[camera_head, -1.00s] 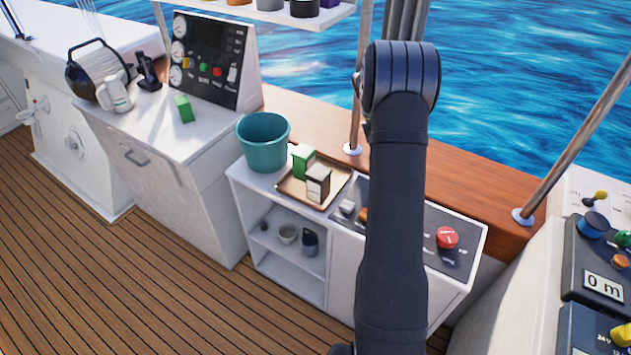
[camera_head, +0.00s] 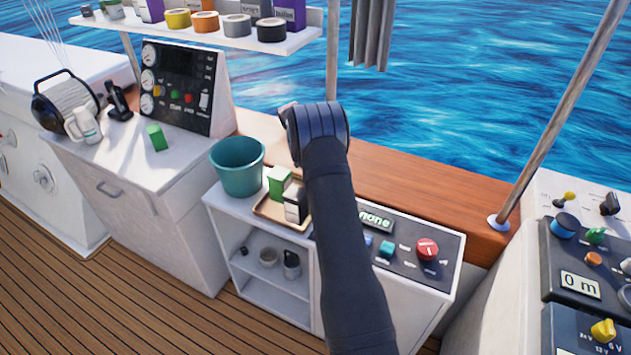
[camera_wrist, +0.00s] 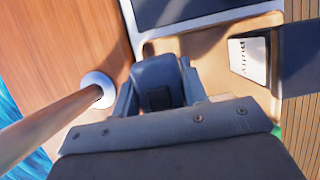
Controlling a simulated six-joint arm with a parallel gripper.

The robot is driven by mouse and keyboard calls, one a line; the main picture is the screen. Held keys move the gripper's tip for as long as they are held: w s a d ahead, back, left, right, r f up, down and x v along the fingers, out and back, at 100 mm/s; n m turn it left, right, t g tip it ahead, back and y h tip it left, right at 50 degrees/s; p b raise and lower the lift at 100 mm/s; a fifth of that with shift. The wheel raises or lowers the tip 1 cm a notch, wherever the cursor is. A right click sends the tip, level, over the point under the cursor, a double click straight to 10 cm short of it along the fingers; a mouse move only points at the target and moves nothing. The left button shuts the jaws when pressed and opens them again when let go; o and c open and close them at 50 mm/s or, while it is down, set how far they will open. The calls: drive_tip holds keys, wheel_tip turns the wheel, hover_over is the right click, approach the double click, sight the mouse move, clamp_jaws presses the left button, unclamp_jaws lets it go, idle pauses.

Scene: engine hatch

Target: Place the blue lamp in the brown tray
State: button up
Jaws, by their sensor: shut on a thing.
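My gripper (camera_wrist: 158,92) is shut on a dark blue object that looks like the blue lamp (camera_wrist: 157,72), seen between the fingers in the wrist view. The brown tray (camera_wrist: 212,72) lies beyond and to the right of the held lamp in that view; the gap in height cannot be told. In the head view, the tray (camera_head: 264,210) sits on the white cabinet, partly hidden by my arm. My gripper and the lamp are hidden there behind my arm. A green box (camera_head: 280,183) and a white and dark box (camera_head: 295,203) stand in the tray.
A teal bucket (camera_head: 237,168) stands left of the tray. A control panel with a blue button (camera_head: 386,249) and a red button (camera_head: 427,249) is to the right. A metal post (camera_wrist: 50,115) rises near my gripper in the wrist view. A loaded shelf (camera_head: 225,38) hangs above.

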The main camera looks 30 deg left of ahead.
drive_tip(key=shift+f, duration=1.8)
drive_tip(key=shift+f, duration=0.1)
drive_tip(key=o, duration=1.2)
drive_tip(key=v, duration=1.2)
drive_tip(key=x, duration=1.1)
drive_tip(key=shift+d+f, duration=0.25)
drive_tip(key=shift+r, duration=1.7)
